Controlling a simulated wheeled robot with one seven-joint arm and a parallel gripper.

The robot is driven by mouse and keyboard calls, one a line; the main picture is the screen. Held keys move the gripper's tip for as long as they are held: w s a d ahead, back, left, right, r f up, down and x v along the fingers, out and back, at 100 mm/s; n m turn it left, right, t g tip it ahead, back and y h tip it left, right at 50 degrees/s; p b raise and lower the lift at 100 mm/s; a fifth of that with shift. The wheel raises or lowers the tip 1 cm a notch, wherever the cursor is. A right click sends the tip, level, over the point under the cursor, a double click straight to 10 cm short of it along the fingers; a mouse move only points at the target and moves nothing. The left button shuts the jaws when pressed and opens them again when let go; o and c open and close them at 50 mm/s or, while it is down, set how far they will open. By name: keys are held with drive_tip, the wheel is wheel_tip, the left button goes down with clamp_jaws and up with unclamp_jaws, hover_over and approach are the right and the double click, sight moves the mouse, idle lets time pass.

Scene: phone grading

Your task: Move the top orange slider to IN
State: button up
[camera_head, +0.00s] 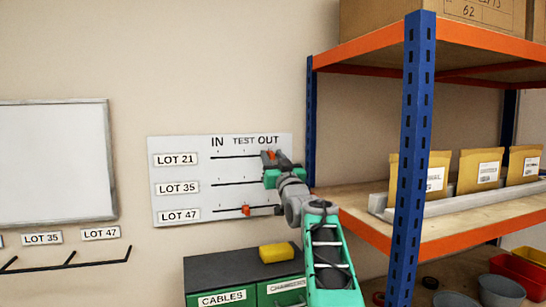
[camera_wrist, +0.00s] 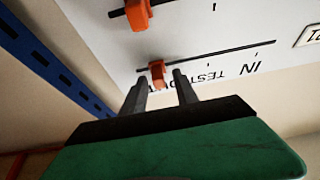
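The white board (camera_head: 165,143) on the wall has three slots labelled LOT 21, LOT 35 and LOT 47, under the words IN, TEST and OUT. The top orange slider (camera_head: 271,154) is at the OUT end of the LOT 21 slot, partly hidden by my gripper (camera_head: 269,160). In the wrist view, which is upside down, the top slider (camera_wrist: 157,73) appears between the two dark fingertips of my gripper (camera_wrist: 159,76). The fingers are apart, with a gap on each side of the slider. I cannot tell how deep they reach around it.
The middle slider (camera_wrist: 138,14) shows in the wrist view, at the OUT side. The bottom slider (camera_head: 246,210) is near TEST. A blue-and-orange shelf (camera_head: 415,130) stands close on the right. A yellow object (camera_head: 277,253) lies on the green cabinet (camera_head: 225,272) below.

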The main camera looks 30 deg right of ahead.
clamp_jaws()
idle(1.2)
